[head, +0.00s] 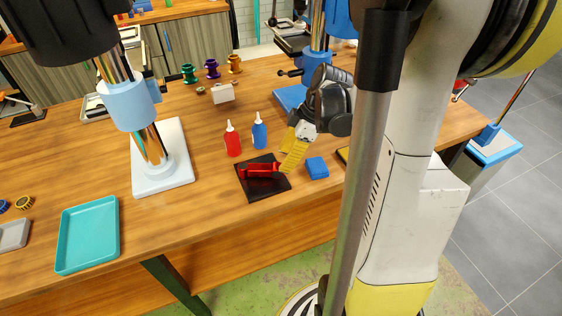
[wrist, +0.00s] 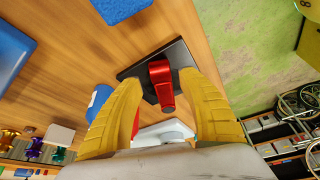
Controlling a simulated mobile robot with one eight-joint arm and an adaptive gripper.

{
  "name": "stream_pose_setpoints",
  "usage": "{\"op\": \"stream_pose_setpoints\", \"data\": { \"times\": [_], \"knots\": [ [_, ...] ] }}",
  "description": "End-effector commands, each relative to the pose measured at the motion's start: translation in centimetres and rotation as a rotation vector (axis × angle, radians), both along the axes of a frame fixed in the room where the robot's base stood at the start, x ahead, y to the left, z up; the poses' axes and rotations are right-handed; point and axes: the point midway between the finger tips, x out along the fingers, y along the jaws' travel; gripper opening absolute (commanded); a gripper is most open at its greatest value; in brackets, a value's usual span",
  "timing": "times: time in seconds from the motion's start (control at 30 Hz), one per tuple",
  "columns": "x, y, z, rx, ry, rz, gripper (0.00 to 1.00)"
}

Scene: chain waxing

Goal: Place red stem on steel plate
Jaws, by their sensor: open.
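The red stem (head: 260,169) lies on the dark square plate, which I take as the steel plate (head: 266,189), near the front of the wooden workbench. In the wrist view the red stem (wrist: 161,82) also rests on the dark plate (wrist: 177,53). My gripper (head: 287,169) is open, its yellow fingers pointing down at the right end of the stem. In the wrist view my gripper (wrist: 162,80) has one finger on each side of the stem, with gaps visible. Whether the fingertips touch the plate cannot be told.
A blue block (head: 317,168) sits close to the right of the plate. A red bottle (head: 232,142) and a blue bottle (head: 260,135) stand behind it. A white stand base (head: 176,181) and a teal tray (head: 88,237) are to the left. Bare bench lies between.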

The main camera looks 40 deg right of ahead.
Motion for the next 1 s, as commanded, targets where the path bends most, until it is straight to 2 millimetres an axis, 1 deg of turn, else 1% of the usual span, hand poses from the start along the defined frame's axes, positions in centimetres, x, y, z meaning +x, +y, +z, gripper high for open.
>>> {"op": "stream_pose_setpoints", "data": {
  "times": [0.03,0.2,0.3,0.43,0.47,0.53,0.57,0.67,0.7,0.77,0.8,0.9,1.0],
  "knots": [
    [-0.3,-0.4,1.6,0.0,0.001,-0.002,0.47],
    [-1.2,-1.5,5.0,0.0,0.0,-0.001,0.47],
    [-1.6,-2.0,6.5,0.0,0.0,-0.001,0.47],
    [-1.9,-2.3,7.6,-0.001,0.001,-0.001,0.47],
    [-1.9,-2.2,7.8,-0.001,0.002,-0.004,0.47],
    [-1.9,-1.4,8.3,-0.011,0.01,-0.03,0.47],
    [-1.9,-0.7,8.6,-0.017,0.015,-0.049,0.47],
    [-1.8,2.7,9.9,-0.05,0.031,-0.163,0.47],
    [-1.9,4.5,10.5,-0.066,0.034,-0.226,0.47],
    [-2.3,7.2,11.4,-0.085,0.023,-0.332,0.47],
    [-2.7,8.9,11.9,-0.092,0.007,-0.405,0.47],
    [-3.8,12.7,13.0,-0.08,-0.053,-0.575,0.47],
    [-5.0,15.6,13.6,-0.033,-0.118,-0.711,0.47]
  ]
}}
